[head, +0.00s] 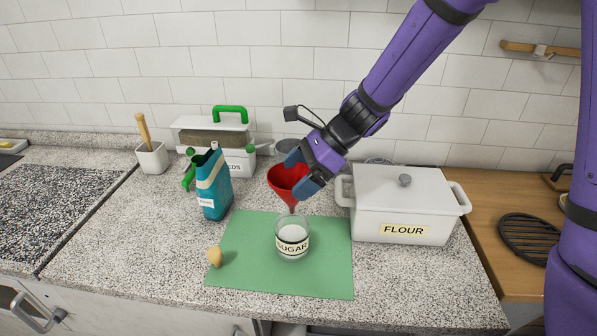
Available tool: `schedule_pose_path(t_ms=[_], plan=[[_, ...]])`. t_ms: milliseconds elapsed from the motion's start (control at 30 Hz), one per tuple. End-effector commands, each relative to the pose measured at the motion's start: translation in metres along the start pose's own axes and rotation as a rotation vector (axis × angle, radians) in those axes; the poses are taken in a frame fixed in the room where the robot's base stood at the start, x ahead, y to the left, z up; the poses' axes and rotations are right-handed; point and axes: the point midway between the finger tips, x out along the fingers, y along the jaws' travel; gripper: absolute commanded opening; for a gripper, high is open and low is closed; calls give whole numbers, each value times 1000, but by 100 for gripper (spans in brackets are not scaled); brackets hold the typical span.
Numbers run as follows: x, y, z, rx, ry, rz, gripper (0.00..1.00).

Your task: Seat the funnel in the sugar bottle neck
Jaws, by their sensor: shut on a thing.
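My gripper (303,172) is shut on the red funnel (285,182) and holds it by its wide upper part, between blue fingertips. The funnel looks roughly upright, with its spout pointing down. The sugar bottle (292,244) is a small clear glass vessel with a label reading SUGAR and white contents. It stands upright on the green mat (327,276). The spout's lower end appears at the bottle's mouth; I cannot tell whether it is inside or just above. My fingers hide part of the funnel's right side.
A white FLOUR box (378,215) with a lid stands close on the right. A teal container (212,190) and a white box with a green handle (240,160) stand at the left and back. A small tan object (215,257) lies on the mat's left edge.

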Motion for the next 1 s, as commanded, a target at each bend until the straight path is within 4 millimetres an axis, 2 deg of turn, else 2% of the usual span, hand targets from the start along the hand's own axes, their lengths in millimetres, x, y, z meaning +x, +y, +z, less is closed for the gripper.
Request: schedule_pose_path(t_ms=[300, 333, 367, 667, 767, 1000], plan=[[0, 0, 0, 0, 0, 0, 69], [0, 0, 0, 0, 0, 0, 96], [0, 0, 0, 0, 0, 0, 100], [-4, 0, 0, 0, 0, -1, 100], [-15, -1, 0, -1, -1, -3, 100], [-60, -1, -1, 0, 1, -5, 100]])
